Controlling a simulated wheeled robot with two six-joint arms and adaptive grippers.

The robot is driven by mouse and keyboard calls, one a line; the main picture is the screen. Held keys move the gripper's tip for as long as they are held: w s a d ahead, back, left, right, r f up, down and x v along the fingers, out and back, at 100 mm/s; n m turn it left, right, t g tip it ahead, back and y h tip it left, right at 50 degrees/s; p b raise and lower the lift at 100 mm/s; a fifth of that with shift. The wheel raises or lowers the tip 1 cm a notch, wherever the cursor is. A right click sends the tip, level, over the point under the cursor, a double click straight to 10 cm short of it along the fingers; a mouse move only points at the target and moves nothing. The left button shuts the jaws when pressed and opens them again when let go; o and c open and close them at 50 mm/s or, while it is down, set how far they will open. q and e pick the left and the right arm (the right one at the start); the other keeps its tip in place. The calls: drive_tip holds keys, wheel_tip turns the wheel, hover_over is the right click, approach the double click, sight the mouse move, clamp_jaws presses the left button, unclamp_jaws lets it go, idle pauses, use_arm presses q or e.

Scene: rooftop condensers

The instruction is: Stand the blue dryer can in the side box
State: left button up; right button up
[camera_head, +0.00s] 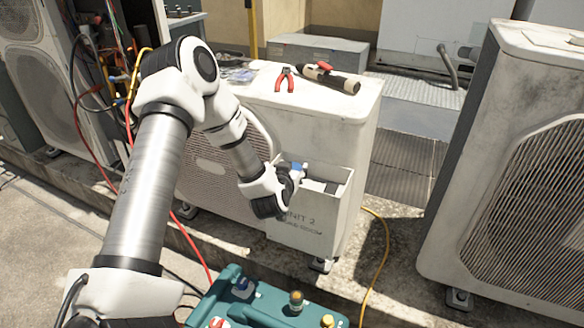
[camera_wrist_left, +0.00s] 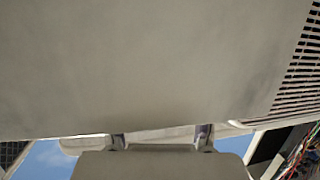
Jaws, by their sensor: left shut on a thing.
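The side box (camera_head: 308,228), a pale open-topped box lettered "UNIT 2", is on the front of the middle condenser. My left gripper (camera_head: 294,178) is at the left part of the box's opening, shut on the blue dryer can (camera_head: 298,167). Only a small blue part of the can shows between the fingers; the rest is hidden. I cannot tell whether it touches the box floor. The left wrist view shows mostly a plain pale surface close up, and the can cannot be made out there. My right gripper is not in view.
The condenser top (camera_head: 330,100) holds red-handled pliers (camera_head: 285,79) and a dark-and-tan torch-like tool (camera_head: 335,78). A teal case (camera_head: 262,312) with several small fittings stands below. A yellow hose (camera_head: 384,255) runs on the ground. Another condenser (camera_head: 510,170) stands at right.

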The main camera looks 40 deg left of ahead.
use_arm(q)
drive_tip(key=o, duration=1.2)
drive_tip(key=shift+f, duration=0.1)
